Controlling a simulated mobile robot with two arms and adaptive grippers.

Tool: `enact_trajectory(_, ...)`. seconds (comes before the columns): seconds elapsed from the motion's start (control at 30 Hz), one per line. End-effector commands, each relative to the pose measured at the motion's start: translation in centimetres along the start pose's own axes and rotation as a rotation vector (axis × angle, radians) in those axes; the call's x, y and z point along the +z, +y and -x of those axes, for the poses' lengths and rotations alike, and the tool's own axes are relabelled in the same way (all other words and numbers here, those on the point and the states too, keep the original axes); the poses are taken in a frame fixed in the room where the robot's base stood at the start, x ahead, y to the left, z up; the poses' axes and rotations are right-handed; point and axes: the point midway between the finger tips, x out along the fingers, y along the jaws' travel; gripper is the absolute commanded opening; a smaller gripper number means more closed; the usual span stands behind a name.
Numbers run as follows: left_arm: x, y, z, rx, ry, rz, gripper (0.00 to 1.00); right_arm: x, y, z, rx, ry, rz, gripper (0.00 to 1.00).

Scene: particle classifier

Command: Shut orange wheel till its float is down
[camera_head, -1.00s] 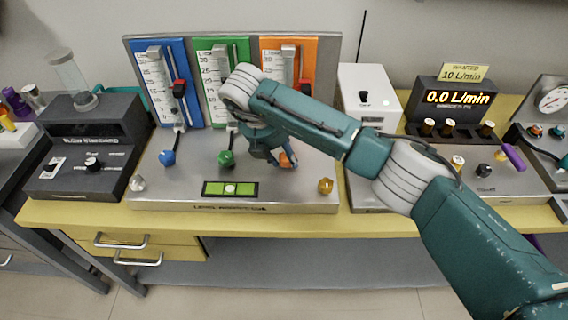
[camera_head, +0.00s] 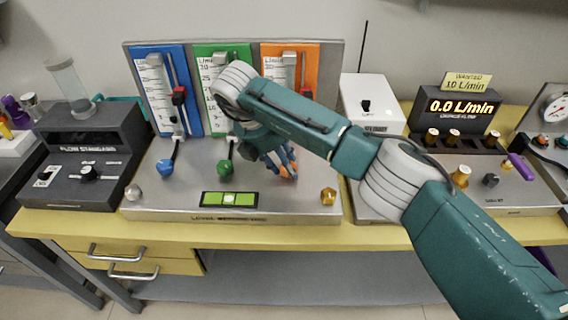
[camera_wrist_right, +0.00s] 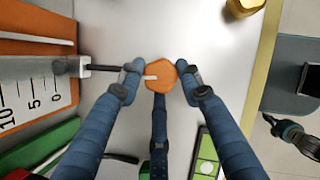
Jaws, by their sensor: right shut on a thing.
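The orange wheel (camera_wrist_right: 160,77) is a faceted knob with a pale mark, on a thin stem from the orange flow meter. My right gripper (camera_wrist_right: 162,80) is shut on the orange wheel, with blue fingers at both sides and one below it in the wrist view. In the head view the gripper (camera_head: 284,167) mostly covers the wheel. The orange meter panel (camera_head: 329,62) stands at the back. Its lower tube is hidden behind my arm, and I cannot make out its float. The wrist view shows part of its scale (camera_wrist_right: 30,95).
Left of it stand the blue meter with a blue wheel (camera_head: 165,167) and the green meter with a green wheel (camera_head: 225,167). A spirit level (camera_head: 229,199) and a brass foot (camera_head: 328,196) are at the front. The display (camera_head: 459,107) reads 0.0 L/min.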

Motion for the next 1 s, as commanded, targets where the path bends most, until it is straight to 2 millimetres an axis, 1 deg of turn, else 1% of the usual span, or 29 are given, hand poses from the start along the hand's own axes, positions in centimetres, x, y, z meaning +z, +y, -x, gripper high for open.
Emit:
enact_trajectory(0.03, 0.0, 0.0, 0.1, 0.0, 0.0, 0.0, 0.0, 0.8, 0.0, 0.1, -0.002, -0.014, -0.008, 0.39)
enact_trajectory(0.1, 0.0, 0.0, 0.1, 0.0, 0.0, 0.0, 0.0, 0.8, 0.0, 0.1, -0.002, -0.014, -0.008, 0.51)
enact_trajectory(0.37, 0.1, -0.1, 0.0, -0.001, -0.001, 0.0, 0.0, 0.4, 0.0, 0.1, -0.001, -0.007, -0.003, 0.51)
enact_trajectory(0.47, 0.1, -0.2, 0.0, -0.002, -0.001, 0.0, 0.0, 0.3, 0.0, 0.6, 0.001, -0.006, -0.002, 0.51)
enact_trajectory(0.57, 0.1, -0.1, 0.0, -0.001, -0.001, 0.0, 0.0, 0.3, 0.1, 1.9, 0.002, -0.007, -0.002, 0.51)
enact_trajectory(0.8, 0.1, -0.1, 0.0, 0.0, -0.001, 0.0, 0.0, 0.5, 0.0, 7.0, 0.004, -0.009, -0.005, 0.51)
enact_trajectory(1.0, 0.0, 0.0, 0.0, 0.0, 0.0, 0.0, 0.0, 0.6, -0.1, 10.5, 0.002, -0.01, -0.007, 0.51)
